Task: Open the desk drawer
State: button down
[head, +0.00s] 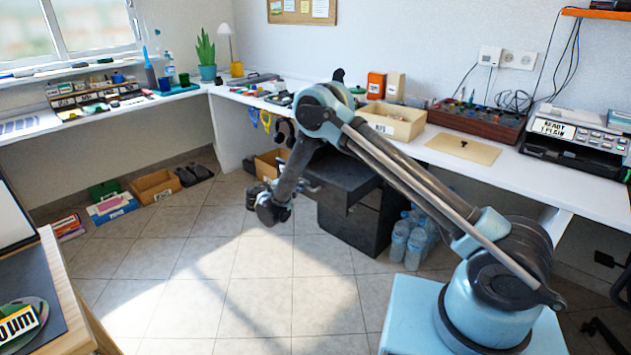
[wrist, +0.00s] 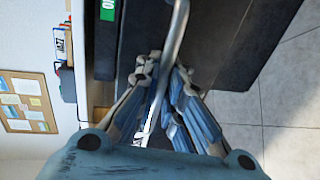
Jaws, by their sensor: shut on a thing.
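The dark desk drawer (head: 345,172) sits under the white desk and stands out from its black cabinet (head: 348,231). In the wrist view its dark front (wrist: 215,42) carries a long metal bar handle (wrist: 178,28). My gripper (wrist: 163,75) is shut on this handle, with a finger on either side of it. In the head view my gripper (head: 270,208) is at the drawer's left end, low over the floor. The handle and the fingertips are hard to make out there, partly hidden by my arm.
Water bottles (head: 408,240) stand on the floor right of the cabinet. A cardboard box (head: 270,165) is behind my wrist, under the desk. A wooden tray (head: 392,122) and a printer (head: 577,137) stand on the desk. The tiled floor in front is clear.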

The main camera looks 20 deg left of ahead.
jog(key=shift+f+v, duration=0.2)
jog(key=shift+v, duration=0.8)
jog(key=shift+f+v, duration=0.25)
jog(key=shift+v, duration=0.75)
jog(key=c, duration=1.7)
grip_release()
jog(key=v, duration=1.2)
